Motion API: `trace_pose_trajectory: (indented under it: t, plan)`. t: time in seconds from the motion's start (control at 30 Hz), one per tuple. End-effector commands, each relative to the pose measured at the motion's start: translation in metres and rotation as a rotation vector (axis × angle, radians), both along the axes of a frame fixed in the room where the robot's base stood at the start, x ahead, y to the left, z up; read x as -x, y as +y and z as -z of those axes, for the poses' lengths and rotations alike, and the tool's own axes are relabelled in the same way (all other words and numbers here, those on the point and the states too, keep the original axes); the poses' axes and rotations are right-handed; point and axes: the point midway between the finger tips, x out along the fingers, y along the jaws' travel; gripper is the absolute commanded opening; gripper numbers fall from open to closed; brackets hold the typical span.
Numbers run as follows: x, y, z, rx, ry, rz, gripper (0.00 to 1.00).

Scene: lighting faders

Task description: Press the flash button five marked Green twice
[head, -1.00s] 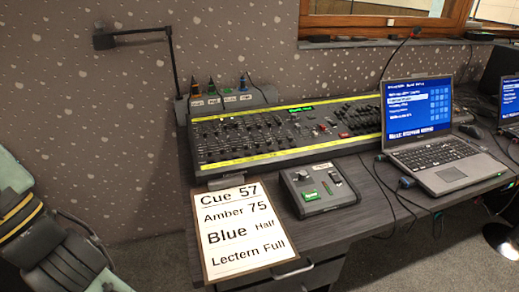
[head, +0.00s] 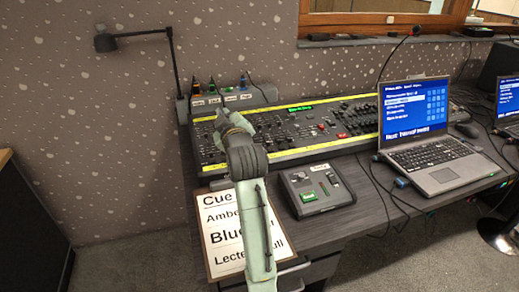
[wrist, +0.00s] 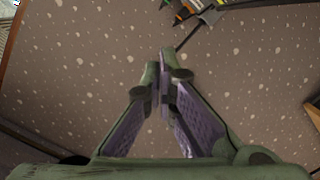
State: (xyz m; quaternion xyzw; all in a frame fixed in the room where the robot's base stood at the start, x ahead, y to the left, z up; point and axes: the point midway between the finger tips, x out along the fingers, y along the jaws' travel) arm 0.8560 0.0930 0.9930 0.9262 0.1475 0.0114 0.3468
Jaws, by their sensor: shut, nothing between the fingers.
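The lighting console (head: 296,127) lies along the back of the desk, with rows of small knobs and faders between two yellow strips. Its button labels are too small to read, so I cannot pick out flash button five marked Green. My gripper (head: 224,117) is over the left part of the console in the head view and hides some of its controls. In the wrist view my gripper (wrist: 164,58) has its fingertips together with nothing between them, pointing toward the speckled wall. The console's controls are not visible in the wrist view, and I cannot tell the height above them.
A cue card (head: 211,228) lies in front of the console, partly behind my arm. A small control box (head: 316,192) and a laptop (head: 440,152) stand to the right, with cables between. A desk lamp (head: 106,41) and a rack with coloured-tipped items (head: 262,97) stand behind.

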Motion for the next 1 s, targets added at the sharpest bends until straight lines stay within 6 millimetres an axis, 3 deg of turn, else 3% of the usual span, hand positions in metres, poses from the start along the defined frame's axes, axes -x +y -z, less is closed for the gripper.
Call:
trace_pose_trajectory:
  t: [0.27, 0.5, 0.7, 1.0]
  plan:
    - [-0.051, -0.024, 0.016, 0.761, -0.011, -0.227, 0.00]
    - [-0.072, -0.073, 0.038, 1.378, -0.058, -0.536, 0.00]
    - [-0.074, -0.100, 0.048, 1.601, -0.092, -0.694, 0.00]
    - [-0.074, -0.104, 0.050, 1.636, -0.102, -0.722, 0.00]
